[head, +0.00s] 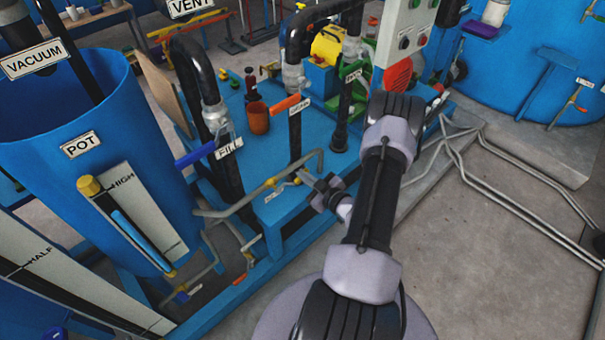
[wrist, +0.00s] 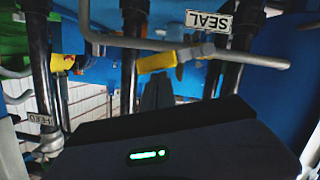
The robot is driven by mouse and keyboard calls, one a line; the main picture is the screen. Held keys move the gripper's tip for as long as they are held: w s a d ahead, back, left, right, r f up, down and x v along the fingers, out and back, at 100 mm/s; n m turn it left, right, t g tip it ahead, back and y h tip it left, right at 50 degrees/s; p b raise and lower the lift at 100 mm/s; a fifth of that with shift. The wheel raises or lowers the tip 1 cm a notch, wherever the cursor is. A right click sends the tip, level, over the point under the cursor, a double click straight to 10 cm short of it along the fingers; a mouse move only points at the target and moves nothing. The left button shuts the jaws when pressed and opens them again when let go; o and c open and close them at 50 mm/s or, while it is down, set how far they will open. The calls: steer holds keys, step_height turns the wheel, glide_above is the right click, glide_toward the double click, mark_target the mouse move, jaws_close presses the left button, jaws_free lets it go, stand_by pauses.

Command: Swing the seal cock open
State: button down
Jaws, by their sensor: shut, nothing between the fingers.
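The seal cock shows in the wrist view as a yellow handle (wrist: 157,62) on a grey pipe fitting, beside an upside-down SEAL label (wrist: 208,20). In the head view a small yellow handle (head: 270,183) sits on the thin grey pipe above the blue frame's edge, with a small label below it, too small to read. My gripper (head: 308,182) is just right of that handle, shut and empty. In the wrist view its dark fingers (wrist: 157,92) point at the yellow handle. I cannot tell whether they touch it.
A black upright pipe with an orange handle (head: 286,104) stands behind my gripper. The FILL pipe with a blue handle (head: 196,155) is to its left. The blue POT tank (head: 130,130) stands further left. Bare floor (head: 490,270) lies to the right, with grey conduits.

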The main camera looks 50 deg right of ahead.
steer(key=shift+s+d+f+m, duration=0.1)
steer(key=shift+d+f+m, duration=0.25)
steer(key=shift+f, duration=0.35)
steer(key=shift+d+f+m, duration=0.15)
steer(key=shift+d+f, duration=0.3)
steer(key=shift+f, duration=0.25)
steer(key=shift+s+f, duration=0.1)
